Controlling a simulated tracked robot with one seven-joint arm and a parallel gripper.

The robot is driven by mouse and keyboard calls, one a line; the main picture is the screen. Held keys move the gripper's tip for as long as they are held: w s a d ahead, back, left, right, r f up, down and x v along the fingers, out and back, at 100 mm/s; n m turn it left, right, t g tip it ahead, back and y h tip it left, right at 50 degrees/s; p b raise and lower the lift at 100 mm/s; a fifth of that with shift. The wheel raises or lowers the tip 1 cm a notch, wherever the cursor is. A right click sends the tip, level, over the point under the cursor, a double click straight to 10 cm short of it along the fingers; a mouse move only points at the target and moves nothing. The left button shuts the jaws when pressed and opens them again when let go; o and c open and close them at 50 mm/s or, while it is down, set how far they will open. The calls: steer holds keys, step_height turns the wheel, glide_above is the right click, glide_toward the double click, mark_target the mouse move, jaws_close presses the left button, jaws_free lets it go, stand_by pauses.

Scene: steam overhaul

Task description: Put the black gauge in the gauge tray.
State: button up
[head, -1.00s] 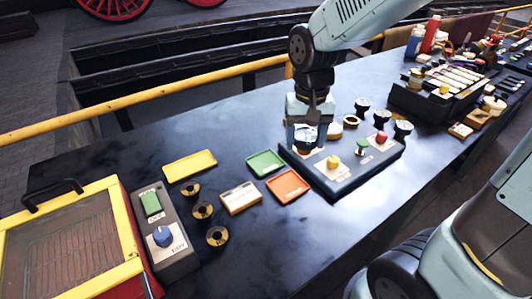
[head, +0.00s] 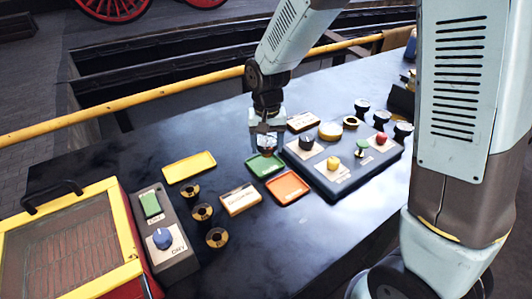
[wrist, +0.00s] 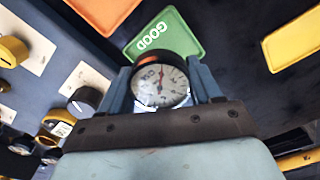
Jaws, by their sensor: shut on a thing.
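My gripper (head: 266,143) is shut on the black gauge (wrist: 160,86), a round gauge with a black rim, white dial and red needle. The gauge sits between both fingers in the wrist view, dial toward the camera. In the head view the gauge (head: 267,152) is at the back edge of the green tray (head: 276,172). The green tray (wrist: 186,42) reads "GOOD" in the wrist view and lies just beyond the gauge. I cannot tell whether the gauge touches it. An orange tray (head: 289,187) and a yellow tray (head: 189,167) lie nearby; no gauge shows in either.
A grey panel (head: 344,178) with yellow, green, red and black knobs stands right of the trays. A small labelled block (head: 239,200) and brass rings (head: 202,211) lie left. Black round pieces (head: 381,118) stand behind the panel.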

mark_target(265, 153)
steer(key=shift+w+a+f, duration=0.3)
steer(key=shift+f, duration=1.65)
steer(key=shift+f, duration=0.1)
steer(key=o, duration=1.2)
